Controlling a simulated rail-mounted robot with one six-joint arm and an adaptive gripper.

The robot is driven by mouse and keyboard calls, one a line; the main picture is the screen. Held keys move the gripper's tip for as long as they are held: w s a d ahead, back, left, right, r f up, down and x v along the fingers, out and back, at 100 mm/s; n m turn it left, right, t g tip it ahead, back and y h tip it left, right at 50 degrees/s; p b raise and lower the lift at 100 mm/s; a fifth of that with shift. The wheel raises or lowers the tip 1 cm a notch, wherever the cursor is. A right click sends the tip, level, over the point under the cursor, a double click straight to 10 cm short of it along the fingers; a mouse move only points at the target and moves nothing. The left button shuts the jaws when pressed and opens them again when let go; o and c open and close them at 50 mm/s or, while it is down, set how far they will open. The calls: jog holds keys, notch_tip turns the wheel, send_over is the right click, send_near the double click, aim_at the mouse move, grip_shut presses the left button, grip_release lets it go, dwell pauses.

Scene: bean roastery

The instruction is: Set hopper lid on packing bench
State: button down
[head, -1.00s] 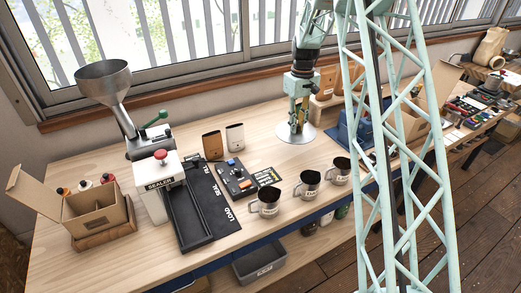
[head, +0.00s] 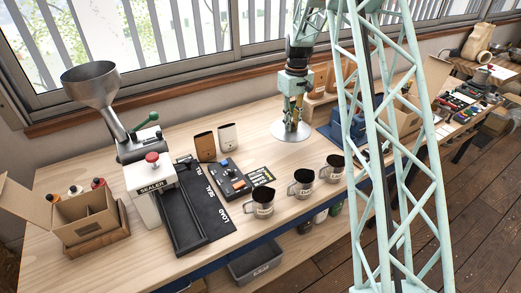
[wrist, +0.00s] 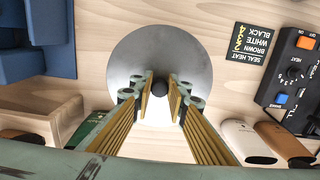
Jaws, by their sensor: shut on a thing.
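The hopper lid (head: 291,131) is a round grey metal disc over the packing bench (head: 110,243), behind the mugs. It also shows in the wrist view (wrist: 133,55), flat and face-on below my gripper. My gripper (head: 292,112) points straight down at its centre, and in the wrist view the fingers (wrist: 161,86) are closed around its dark knob. The lid looks level. I cannot tell whether its underside touches the bench top. The metal hopper funnel (head: 91,86) stands open above the sealer (head: 151,192) at the left.
Three mugs (head: 301,184) stand along the front edge. Two pouches (head: 227,137) and a control box (head: 229,179) are left of the lid. A blue holder (head: 348,125) and a wooden shelf (head: 322,108) are to its right. Bare wood surrounds the lid.

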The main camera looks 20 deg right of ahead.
jog(key=shift+f, duration=3)
jog(key=shift+f, duration=1.85)
jog(key=shift+f+b, duration=0.15)
jog(key=shift+b, duration=0.15)
jog(key=c, duration=2.5)
grip_release()
jog(key=shift+c, duration=0.2)
jog(key=shift+r+p, duration=0.4)
jog(key=shift+r, duration=5.75)
